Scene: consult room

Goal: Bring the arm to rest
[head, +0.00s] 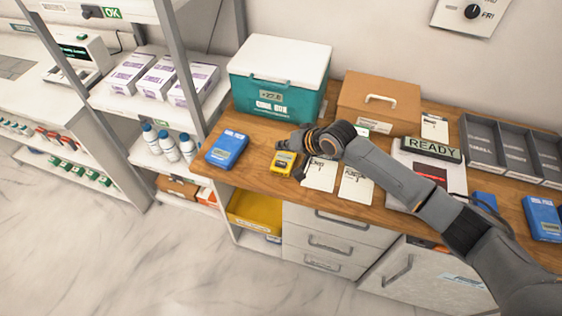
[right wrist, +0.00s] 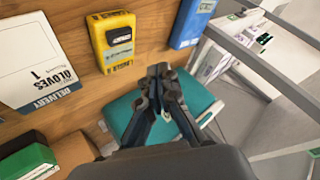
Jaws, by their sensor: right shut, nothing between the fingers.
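My right arm comes in from the right edge of the head view and reaches over the wooden counter (head: 255,180). My right gripper (head: 284,145) is above the counter, in front of the teal cool box (head: 290,100) with its white lid and near a yellow device (head: 284,162). In the right wrist view the fingers of my right gripper (right wrist: 160,72) are together with nothing between them. The yellow device (right wrist: 112,42) and the cool box (right wrist: 118,106) show there too, apart from the fingertips. My left gripper is not in view.
A blue device (head: 227,149) lies left of the yellow one. Paper cards (head: 355,187) lie under my forearm. A brown case (head: 378,101), a READY sign (head: 432,149) and a grey divided tray (head: 487,135) stand further right. A shelf post (head: 186,65) rises at the left.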

